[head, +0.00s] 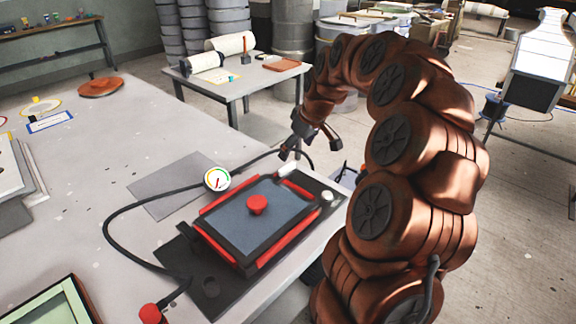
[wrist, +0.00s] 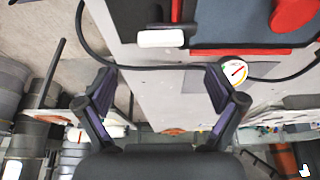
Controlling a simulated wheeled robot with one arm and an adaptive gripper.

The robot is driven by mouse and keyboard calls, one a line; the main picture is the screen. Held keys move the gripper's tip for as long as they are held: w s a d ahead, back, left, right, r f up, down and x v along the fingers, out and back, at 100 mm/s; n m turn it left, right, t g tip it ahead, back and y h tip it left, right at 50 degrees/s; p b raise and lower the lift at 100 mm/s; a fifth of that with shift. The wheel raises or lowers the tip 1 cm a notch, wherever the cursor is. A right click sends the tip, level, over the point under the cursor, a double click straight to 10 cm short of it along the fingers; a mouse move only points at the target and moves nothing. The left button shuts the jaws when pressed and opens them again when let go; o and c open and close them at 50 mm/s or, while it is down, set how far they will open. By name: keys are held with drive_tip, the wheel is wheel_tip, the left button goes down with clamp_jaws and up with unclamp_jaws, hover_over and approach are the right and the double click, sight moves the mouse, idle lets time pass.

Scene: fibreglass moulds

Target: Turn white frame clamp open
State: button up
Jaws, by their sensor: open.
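The white frame clamp (head: 287,169) is a small white bar at the far corner of a dark flat frame (head: 247,262) with red edge strips. In the wrist view the white clamp (wrist: 162,38) lies crosswise near the top, beyond the gap between my fingers. My gripper (head: 311,149) is open and empty, just above and beyond the clamp in the head view, apart from it. In the wrist view both fingers of my gripper (wrist: 161,80) are spread wide with nothing between them.
A pressure gauge (head: 217,179) with a black hose (head: 113,210) stands beside the frame. A red knob (head: 257,204) sits on the panel and a white round button (head: 327,196) at its right. A second table (head: 240,84) stands behind. The bench's middle is mostly clear.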

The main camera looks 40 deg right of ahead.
sight(287, 166)
drive_tip(key=p+x, duration=0.1)
drive_tip(key=x, duration=0.6)
drive_tip(key=shift+w+f, duration=0.1)
drive_tip(key=shift+f, duration=0.1)
drive_tip(key=c, duration=1.1)
drive_tip(key=shift+c, duration=0.2)
